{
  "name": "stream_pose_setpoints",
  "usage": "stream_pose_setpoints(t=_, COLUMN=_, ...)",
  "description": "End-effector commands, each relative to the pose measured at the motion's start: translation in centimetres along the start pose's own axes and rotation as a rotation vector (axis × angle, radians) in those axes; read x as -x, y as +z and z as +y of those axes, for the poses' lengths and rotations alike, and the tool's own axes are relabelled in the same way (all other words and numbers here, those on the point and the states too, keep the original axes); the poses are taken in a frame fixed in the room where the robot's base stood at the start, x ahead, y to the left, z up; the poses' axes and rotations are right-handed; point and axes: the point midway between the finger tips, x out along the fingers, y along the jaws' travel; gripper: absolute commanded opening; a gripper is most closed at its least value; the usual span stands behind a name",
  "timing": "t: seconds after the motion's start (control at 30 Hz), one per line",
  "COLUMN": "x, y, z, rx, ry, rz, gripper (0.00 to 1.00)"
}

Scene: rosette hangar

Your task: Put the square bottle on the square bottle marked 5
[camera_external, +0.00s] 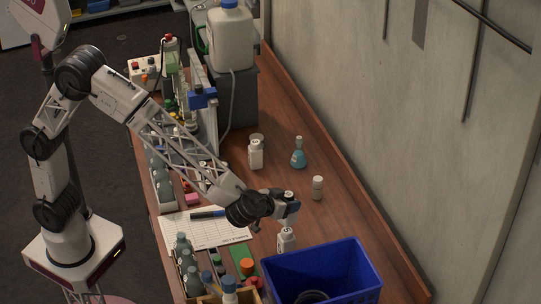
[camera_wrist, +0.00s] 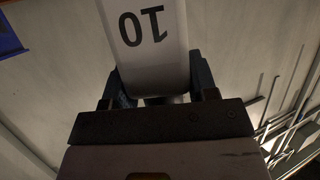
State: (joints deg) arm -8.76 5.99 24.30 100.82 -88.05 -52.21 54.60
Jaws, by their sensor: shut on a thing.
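A further white bottle (camera_external: 256,155) stands farther back. Their numbers are too small to read.
The blue bin (camera_external: 322,268) stands close right of the lower bottle. Bottle crates and a paper sheet (camera_external: 205,230) lie left. The wall bounds the bench at right.

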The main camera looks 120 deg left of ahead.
Motion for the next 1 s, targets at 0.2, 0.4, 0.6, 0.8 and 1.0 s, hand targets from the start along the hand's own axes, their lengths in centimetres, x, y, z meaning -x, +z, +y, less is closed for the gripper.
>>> stream_pose_setpoints(t=0.2, x=0.0, y=0.1, z=0.0, rx=0.000, ry=0.000, rz=0.000, gripper=0.24)
stream_pose_setpoints(t=0.4, x=-0.6, y=1.6, z=0.0, rx=-0.002, ry=0.000, rz=0.000, gripper=0.24)
stream_pose_setpoints(t=0.6, x=-1.3, y=3.1, z=0.0, rx=-0.001, ry=0.000, rz=0.000, gripper=0.24)
stream_pose_setpoints(t=0.8, x=-1.3, y=3.3, z=0.0, rx=0.000, ry=0.000, rz=0.000, gripper=0.24)
stream_pose_setpoints(t=1.0, x=-1.4, y=3.4, z=0.0, rx=-0.001, ry=0.000, rz=0.000, gripper=0.24)
